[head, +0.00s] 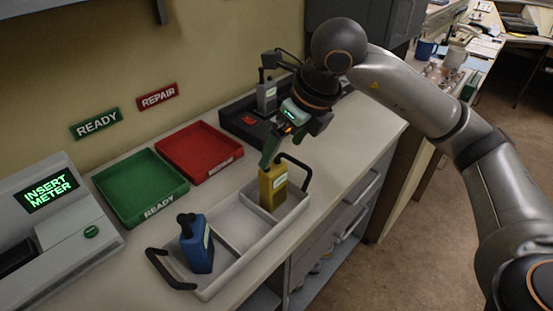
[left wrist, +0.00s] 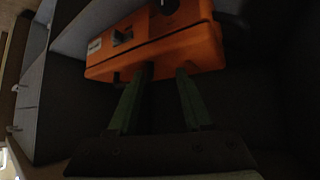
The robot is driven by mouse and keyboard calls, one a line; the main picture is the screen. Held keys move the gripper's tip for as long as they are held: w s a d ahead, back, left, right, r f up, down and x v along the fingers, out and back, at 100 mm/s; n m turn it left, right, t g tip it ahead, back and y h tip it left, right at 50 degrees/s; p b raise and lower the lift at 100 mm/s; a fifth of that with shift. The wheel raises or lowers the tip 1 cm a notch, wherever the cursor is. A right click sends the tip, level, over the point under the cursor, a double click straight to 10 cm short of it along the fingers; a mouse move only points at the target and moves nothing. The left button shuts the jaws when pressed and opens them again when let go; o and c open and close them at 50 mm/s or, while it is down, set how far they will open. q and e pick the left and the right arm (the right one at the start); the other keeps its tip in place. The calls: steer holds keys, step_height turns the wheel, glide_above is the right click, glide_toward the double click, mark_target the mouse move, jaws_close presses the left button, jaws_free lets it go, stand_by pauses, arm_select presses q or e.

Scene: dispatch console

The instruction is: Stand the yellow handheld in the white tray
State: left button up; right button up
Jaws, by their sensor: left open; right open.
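The white tray (head: 237,271) lies on the counter with dark handles at both ends and divided compartments. The yellow handheld (head: 272,190) stands upright in its far right compartment. My right gripper (head: 270,154) is open, with its green fingers at the top of the yellow handheld; whether they touch it I cannot tell. A blue handheld (head: 196,246) stands in the near left compartment. The middle compartment looks empty. My left gripper is out of the head view; in the left wrist view its green fingers (left wrist: 164,72) are apart, with nothing between them.
A green READY tray (head: 152,212) and a red tray (head: 232,159) lie behind the white tray. A grey meter station (head: 75,225) is at left. A dark charger with another handheld (head: 266,97) stands at the back. An orange case (left wrist: 165,45) is by my left fingers.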

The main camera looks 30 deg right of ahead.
steer(key=v, duration=0.4)
steer(key=shift+s+r, duration=0.1)
steer(key=shift+r, duration=0.1)
